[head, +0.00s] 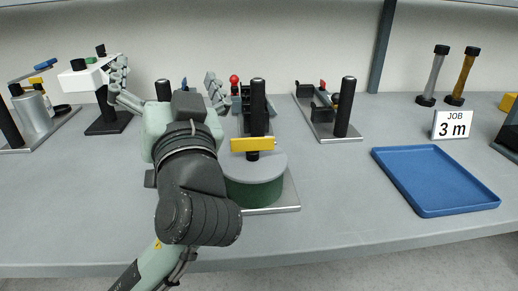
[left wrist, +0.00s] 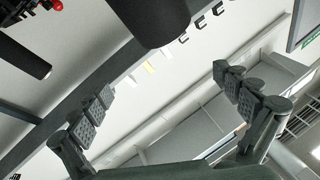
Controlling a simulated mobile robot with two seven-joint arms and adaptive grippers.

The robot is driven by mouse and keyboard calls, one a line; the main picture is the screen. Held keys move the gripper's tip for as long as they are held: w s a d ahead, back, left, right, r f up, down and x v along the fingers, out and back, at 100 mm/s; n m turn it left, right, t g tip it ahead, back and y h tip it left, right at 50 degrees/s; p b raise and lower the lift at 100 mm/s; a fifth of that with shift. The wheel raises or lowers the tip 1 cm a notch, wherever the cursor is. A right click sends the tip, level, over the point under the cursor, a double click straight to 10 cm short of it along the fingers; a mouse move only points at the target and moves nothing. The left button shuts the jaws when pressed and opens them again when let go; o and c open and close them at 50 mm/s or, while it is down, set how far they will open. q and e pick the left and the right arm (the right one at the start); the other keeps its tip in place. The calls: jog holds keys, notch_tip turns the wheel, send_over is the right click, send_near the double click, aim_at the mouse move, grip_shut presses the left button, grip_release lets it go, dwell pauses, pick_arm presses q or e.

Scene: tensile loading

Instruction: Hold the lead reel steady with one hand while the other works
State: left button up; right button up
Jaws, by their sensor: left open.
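A squat green drum with a grey top (head: 255,190), which looks like the lead reel, sits on a thin metal plate at mid-bench. A yellow bar (head: 252,144) crosses above it, with a black post (head: 258,105) rising behind. My left gripper (head: 166,70) is open, its fingers spread wide, up and left of the drum; the arm hides part of the drum's left side. In the left wrist view the open fingers (left wrist: 162,80) hold nothing, and a dark cylinder (left wrist: 150,18) shows at the top. My right gripper is not in view.
A blue tray (head: 435,180) and a "JOB 3 m" card (head: 452,124) stand at the right. Fixtures with black posts (head: 345,108) line the back. A white-topped stand (head: 90,75) is behind my left fingers. The bench between drum and tray is clear.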

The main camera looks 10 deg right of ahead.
pick_arm(q)
jog(key=s+d+f+g+h, duration=0.1)
jog(key=d+f, duration=0.1)
jog(key=d, duration=0.1)
jog(key=d+f+g+h, duration=0.1)
jog(key=d, duration=0.1)
jog(key=s+d+f+m+g+h, duration=0.1)
jog(key=d+f, duration=0.1)
jog(key=d, duration=0.1)
jog(key=shift+s+d+f+g+h, duration=0.3)
jog(key=shift+d+f+g, duration=0.05)
jog(key=shift+g, duration=0.05)
jog(key=shift+m+g+h, duration=0.6)
jog(key=shift+g+h, duration=0.1)
jog(key=s+d, duration=0.1)
jog(key=d+f, duration=0.1)
jog(key=s+d, duration=0.1)
jog(key=shift+s+d+f, duration=0.35)
jog(key=shift+d, duration=0.05)
jog(key=s+d, duration=0.1)
jog(key=s+d+f+g, duration=0.1)
jog(key=s, duration=0.1)
jog(key=shift+d+h, duration=0.1)
jog(key=shift+h, duration=0.3)
jog(key=n, duration=0.3)
send_near(253, 151)
jog(key=shift+g, duration=0.4)
jog(key=x, duration=1)
jog(key=shift+w+r, duration=0.25)
jog(key=shift+r, duration=0.05)
